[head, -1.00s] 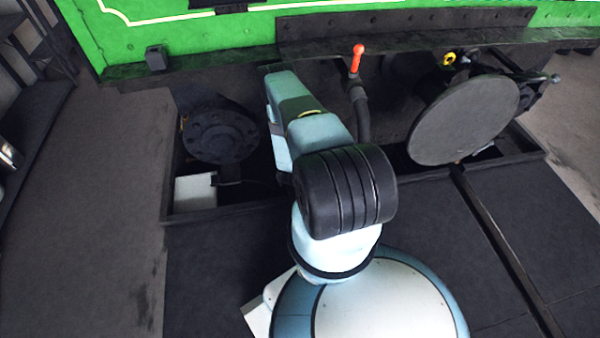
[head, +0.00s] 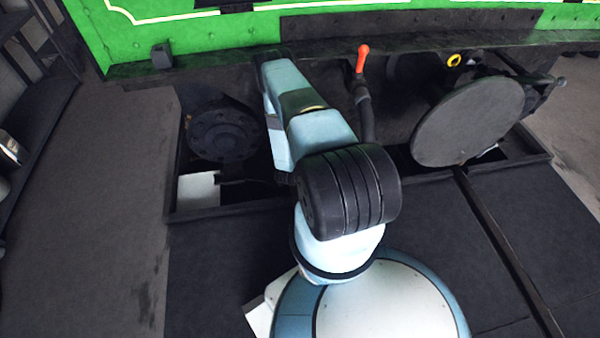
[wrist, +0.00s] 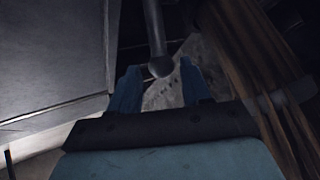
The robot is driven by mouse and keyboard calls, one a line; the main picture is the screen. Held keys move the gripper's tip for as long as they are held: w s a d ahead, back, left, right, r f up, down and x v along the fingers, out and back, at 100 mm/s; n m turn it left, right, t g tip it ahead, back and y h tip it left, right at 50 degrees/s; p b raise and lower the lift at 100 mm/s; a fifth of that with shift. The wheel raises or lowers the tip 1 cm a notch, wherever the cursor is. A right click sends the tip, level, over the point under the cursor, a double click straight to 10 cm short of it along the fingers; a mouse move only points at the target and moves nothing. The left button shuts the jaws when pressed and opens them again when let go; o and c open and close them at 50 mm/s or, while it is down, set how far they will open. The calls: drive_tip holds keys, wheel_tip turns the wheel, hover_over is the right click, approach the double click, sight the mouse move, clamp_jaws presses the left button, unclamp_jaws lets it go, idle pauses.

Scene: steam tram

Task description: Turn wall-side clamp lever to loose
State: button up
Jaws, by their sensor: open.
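In the wrist view a grey lever rod (wrist: 155,28) comes down from the top and ends in a round knob (wrist: 161,67). It looks like a clamp lever, but I cannot tell whether it is the wall-side one. My gripper (wrist: 160,75) is open, with its two blue fingers apart. The knob appears between the fingertips; I cannot tell whether it is level with them or beyond, and no contact shows. In the head view my arm reaches under the green tram's edge, so the gripper and this lever are hidden there.
An orange-handled lever (head: 362,58) stands right of my arm. A large grey disc (head: 467,122) and a yellow ring (head: 454,60) are further right. A dark flange (head: 222,132) and white block (head: 198,189) lie left in the pit. In the wrist view, brown slats (wrist: 262,75) stand close right.

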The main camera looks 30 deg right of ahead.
drive_tip(key=v, duration=0.9)
drive_tip(key=shift+s+d+r, duration=0.15)
drive_tip(key=shift+d+r, duration=0.1)
drive_tip(key=shift+d, duration=0.1)
idle(0.5)
idle(0.5)
drive_tip(key=v, duration=1.4)
drive_tip(key=shift+s+f, duration=0.1)
